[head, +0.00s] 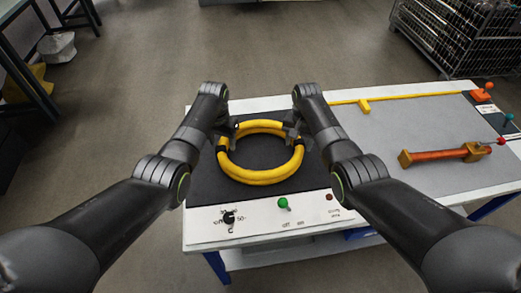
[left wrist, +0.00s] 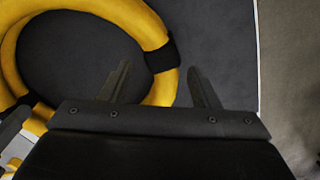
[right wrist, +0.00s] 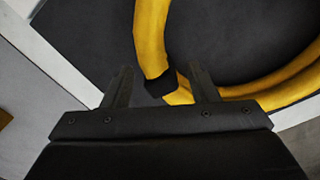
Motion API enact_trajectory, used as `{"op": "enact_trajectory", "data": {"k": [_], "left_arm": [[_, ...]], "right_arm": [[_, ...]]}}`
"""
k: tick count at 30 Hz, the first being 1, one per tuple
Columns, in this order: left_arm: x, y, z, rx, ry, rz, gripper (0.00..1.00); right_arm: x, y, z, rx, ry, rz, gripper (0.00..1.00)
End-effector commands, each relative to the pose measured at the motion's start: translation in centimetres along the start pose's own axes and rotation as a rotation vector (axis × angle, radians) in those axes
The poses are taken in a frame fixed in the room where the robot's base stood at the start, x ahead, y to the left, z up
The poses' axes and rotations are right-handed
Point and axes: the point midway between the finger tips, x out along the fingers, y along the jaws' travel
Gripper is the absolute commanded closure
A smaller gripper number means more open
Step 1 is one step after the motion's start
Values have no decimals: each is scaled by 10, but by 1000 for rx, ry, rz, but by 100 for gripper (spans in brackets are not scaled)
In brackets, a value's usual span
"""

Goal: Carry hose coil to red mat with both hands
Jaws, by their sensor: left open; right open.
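The yellow hose coil (head: 262,177) with black bands lies on a black mat (head: 205,198) on the table. My left gripper (head: 230,130) is over the coil's far left side. In the left wrist view the open fingers (left wrist: 162,88) stand either side of the yellow hose (left wrist: 140,22), just below a black band. My right gripper (head: 291,131) is over the far right side. In the right wrist view its open fingers (right wrist: 160,82) straddle the hose (right wrist: 152,35) near a black band. Contact cannot be told. I see no red mat in these frames.
The table's front panel carries a black dial (head: 229,217) and a green knob (head: 283,203). A yellow bar (head: 410,97) runs along the back. A wire cage (head: 455,35) stands behind.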

Motion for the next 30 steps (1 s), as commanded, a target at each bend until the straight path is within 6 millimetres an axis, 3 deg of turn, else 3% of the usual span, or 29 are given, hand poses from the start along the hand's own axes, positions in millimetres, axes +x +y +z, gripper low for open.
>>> {"op": "enact_trajectory", "data": {"k": [3,12,27,30], "left_arm": [[16,0,1,0,-3,1,44],[36,0,0,1,-1,1,44],[42,0,0,0,0,0,44],[42,0,0,0,0,0,55]], "right_arm": [[16,0,1,0,-3,2,46],[35,0,0,-1,-2,0,46],[42,0,0,0,0,-1,46],[42,0,0,0,0,0,57]]}}
